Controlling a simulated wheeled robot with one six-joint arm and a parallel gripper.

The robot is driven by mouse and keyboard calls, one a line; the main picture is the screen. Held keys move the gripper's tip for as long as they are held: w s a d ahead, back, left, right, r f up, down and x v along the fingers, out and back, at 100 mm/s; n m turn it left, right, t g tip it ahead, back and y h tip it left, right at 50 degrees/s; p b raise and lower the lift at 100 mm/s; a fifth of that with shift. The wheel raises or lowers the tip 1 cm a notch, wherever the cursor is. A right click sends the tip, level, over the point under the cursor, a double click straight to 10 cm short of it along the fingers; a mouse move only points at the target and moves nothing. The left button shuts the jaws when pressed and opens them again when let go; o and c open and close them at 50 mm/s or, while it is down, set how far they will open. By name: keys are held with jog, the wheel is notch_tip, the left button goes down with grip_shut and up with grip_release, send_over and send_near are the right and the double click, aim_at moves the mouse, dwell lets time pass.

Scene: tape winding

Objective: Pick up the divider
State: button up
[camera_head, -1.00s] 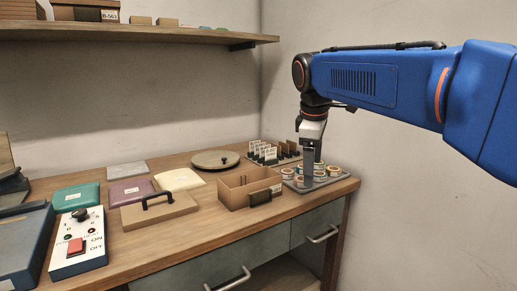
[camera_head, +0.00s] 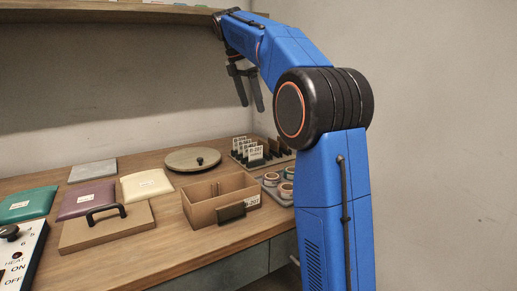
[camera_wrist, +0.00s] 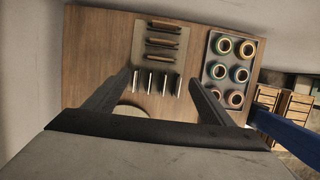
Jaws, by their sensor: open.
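Brown dividers (camera_head: 276,145) stand upright in a rack (camera_head: 250,163) at the back right of the bench, beside a row of white labelled cards (camera_head: 246,148). In the wrist view, three brown dividers (camera_wrist: 162,42) stand one behind another in the rack, with several cards (camera_wrist: 157,83) below them. My gripper (camera_head: 250,107) is open and empty, high above the back of the bench, with its fingers pointing down. In the wrist view the gripper (camera_wrist: 161,78) has its fingers spread either side of the cards in the picture, well above them. My arm hides part of the bench's right side.
An open cardboard box (camera_head: 200,216) with a B-207 label stands in front of the rack. A tray of tape rolls (camera_wrist: 230,70) is right of the rack. A shelf (camera_head: 120,12) hangs above.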

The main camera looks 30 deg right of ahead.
jog(key=x, duration=1.7)
jog(key=shift+s+d, duration=0.1)
jog(key=shift+s, duration=0.05)
jog(key=c, duration=1.1)
